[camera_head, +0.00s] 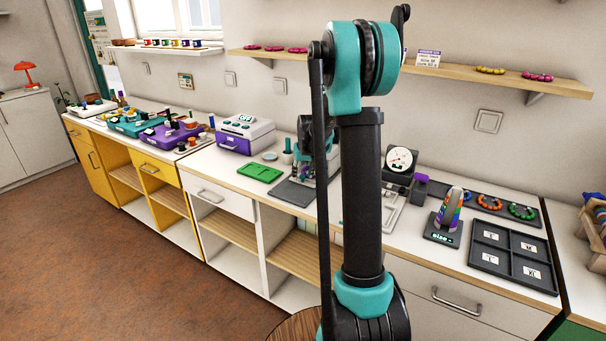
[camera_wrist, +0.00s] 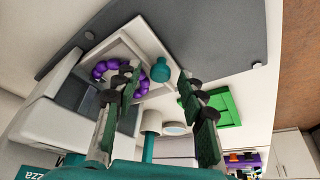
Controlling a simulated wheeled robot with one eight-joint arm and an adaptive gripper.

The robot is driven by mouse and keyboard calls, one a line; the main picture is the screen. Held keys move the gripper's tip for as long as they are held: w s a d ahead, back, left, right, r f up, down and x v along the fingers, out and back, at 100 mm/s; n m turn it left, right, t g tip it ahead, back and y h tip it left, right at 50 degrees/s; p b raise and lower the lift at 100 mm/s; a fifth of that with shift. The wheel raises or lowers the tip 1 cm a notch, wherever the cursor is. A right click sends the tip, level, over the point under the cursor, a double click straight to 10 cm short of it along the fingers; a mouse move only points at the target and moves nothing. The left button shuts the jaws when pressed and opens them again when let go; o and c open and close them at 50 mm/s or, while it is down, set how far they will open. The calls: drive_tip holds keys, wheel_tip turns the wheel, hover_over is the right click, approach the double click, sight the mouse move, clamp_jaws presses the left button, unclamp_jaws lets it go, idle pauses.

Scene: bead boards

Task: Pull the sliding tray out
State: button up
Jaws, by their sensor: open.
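In the wrist view, the sliding tray (camera_wrist: 153,40) is a white-rimmed tray with a grey floor and a ring of purple beads (camera_wrist: 101,70) in it. A round teal knob (camera_wrist: 160,70) stands at its edge. My gripper (camera_wrist: 157,78) is open and empty, its two dark fingers on either side of the knob in the picture. I cannot tell whether they touch it. A grey and white housing (camera_wrist: 50,118) lies to the left of the tray. In the head view my arm hides most of the tray and the gripper.
A dark grey mat (camera_head: 293,191) and a green tray (camera_head: 261,173) lie left of my arm. A purple and white box (camera_head: 246,134) stands behind them. A dial device (camera_head: 401,163), a striped cone (camera_head: 449,208) and a dark sorting tray (camera_head: 512,254) stand to the right.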

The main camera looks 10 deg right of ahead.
clamp_jaws()
idle(0.3)
drive_tip(key=s+a, duration=0.8)
drive_tip(key=shift+s+a, duration=0.1)
unclamp_jaws()
drive_tip(key=shift+r, duration=0.1)
